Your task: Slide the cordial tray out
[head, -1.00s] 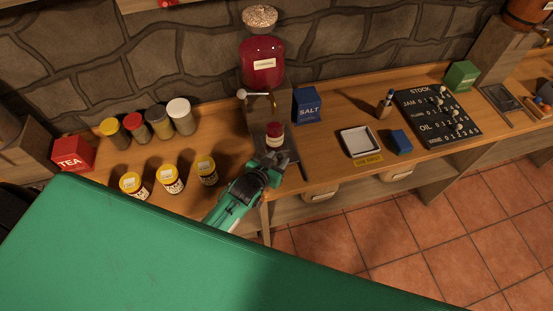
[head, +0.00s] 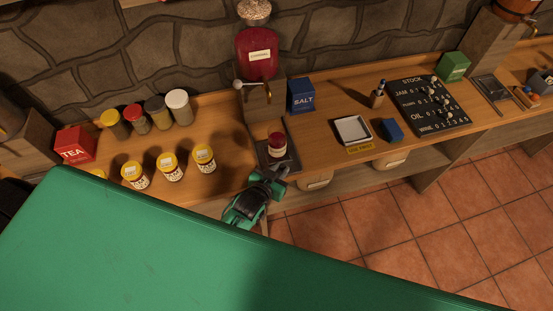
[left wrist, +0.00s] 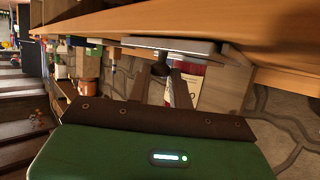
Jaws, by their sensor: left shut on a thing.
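The cordial tray (head: 291,160) is a flat dark slab on the wooden counter, below the red cordial jar (head: 258,55) with its tap. A small jar with a dark red lid (head: 277,145) stands upright on the tray. My left gripper (head: 271,176) is at the tray's front edge, shut on its dark handle. In the left wrist view, the tray's grey edge (left wrist: 170,44) runs across the top, with the dark handle (left wrist: 160,68) between my fingers. The fingers partly hide the handle. My right gripper is not in view.
Yellow-lidded jars (head: 171,167) stand left of the tray. A blue salt box (head: 301,95) stands behind it, to the right. Beyond the counter's front edge is open tiled floor (head: 400,220).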

